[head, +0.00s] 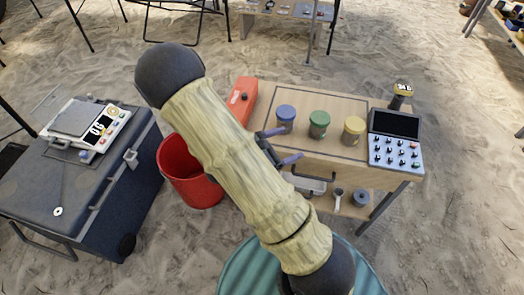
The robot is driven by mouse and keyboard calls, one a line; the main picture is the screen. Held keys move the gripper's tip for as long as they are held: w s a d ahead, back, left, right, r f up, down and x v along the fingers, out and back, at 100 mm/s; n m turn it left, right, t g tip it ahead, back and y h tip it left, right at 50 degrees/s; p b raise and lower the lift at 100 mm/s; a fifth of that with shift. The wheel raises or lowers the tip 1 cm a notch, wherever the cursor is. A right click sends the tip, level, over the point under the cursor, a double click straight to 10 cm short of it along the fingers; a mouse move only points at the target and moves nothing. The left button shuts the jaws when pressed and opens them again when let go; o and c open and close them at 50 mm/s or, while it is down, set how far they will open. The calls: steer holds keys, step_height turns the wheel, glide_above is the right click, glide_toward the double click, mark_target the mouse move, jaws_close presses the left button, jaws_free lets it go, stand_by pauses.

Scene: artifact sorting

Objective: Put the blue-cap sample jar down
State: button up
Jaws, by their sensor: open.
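The blue-cap sample jar (285,115) stands upright on the wooden table (341,170), at the left end of a row with a green-cap jar (319,122) and a yellow-cap jar (353,128). My gripper (281,146) is at the table's front left, just below and left of the blue-cap jar in the picture. Its dark, purplish fingers are spread apart with nothing seen between them. My pale, sleeved arm hides part of the gripper and the table's left front. Whether a finger touches the jar, I cannot tell.
A control box with knobs (397,150) stands on the table's right side. A red case (242,97) is at its left edge. A red bucket (188,176) stands left of my arm. A dark chest (75,195) bears a scale (85,125). The tabletop behind the jars looks clear.

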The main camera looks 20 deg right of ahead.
steer(key=s+a+m+g+y, duration=0.4)
steer(key=s+m+g+y, duration=0.2)
steer(key=s+m+y, duration=0.4)
steer(key=w+a+r+m+t+y, duration=0.4)
steer(key=a+r+m+t+y, duration=0.1)
steer(key=m, duration=0.3)
steer(key=shift+a+r+m, duration=0.2)
steer(key=shift+r+m, duration=0.1)
steer(key=shift+r, duration=0.5)
steer(key=shift+a, duration=0.1)
step_height(320, 180, up, 28)
steer(key=p, duration=2.8)
steer(key=shift+r, duration=0.2)
